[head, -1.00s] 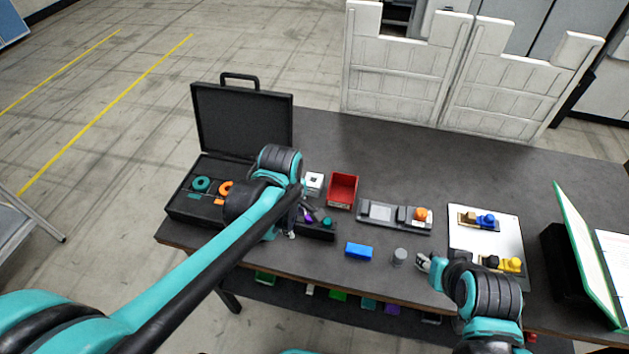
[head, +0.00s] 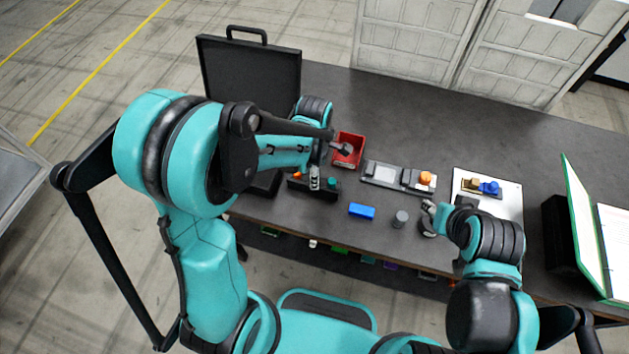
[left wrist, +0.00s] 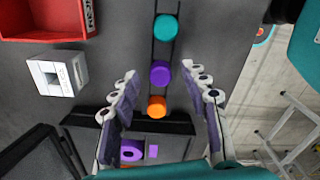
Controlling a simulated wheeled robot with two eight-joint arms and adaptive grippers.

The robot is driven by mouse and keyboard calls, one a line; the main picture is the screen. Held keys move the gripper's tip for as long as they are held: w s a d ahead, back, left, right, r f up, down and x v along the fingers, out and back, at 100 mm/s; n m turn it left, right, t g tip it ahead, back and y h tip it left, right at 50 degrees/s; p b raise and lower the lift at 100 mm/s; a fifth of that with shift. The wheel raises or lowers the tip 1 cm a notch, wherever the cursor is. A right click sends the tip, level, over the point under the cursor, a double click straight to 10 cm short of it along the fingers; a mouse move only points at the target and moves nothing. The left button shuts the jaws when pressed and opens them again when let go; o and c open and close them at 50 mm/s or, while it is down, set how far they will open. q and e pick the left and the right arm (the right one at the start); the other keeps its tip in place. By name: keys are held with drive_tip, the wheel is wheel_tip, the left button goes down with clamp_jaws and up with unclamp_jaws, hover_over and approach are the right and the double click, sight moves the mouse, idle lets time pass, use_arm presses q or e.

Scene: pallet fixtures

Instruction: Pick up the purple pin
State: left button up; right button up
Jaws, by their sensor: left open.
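The purple pin (left wrist: 161,74) stands in a black rack (left wrist: 180,124), between a teal pin (left wrist: 166,27) and an orange pin (left wrist: 157,105). My left gripper (left wrist: 164,80) is open. In the left wrist view its fingers lie on either side of the purple and orange pins, with nothing held; how far above them it is, I cannot tell. In the head view the left gripper (head: 314,178) is over the rack (head: 300,184) and hides the purple pin; the teal pin (head: 332,183) shows beside it. My right gripper (head: 428,207) is beside a grey cylinder.
A red bin (head: 348,148) is behind the rack, with a white block (left wrist: 56,73) near it. An open black case (head: 250,80) stands left; a purple ring (left wrist: 132,151) lies in it. A blue block (head: 361,211) and the grey cylinder (head: 401,218) are to the right.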

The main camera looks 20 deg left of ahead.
use_arm(q)
clamp_jaws()
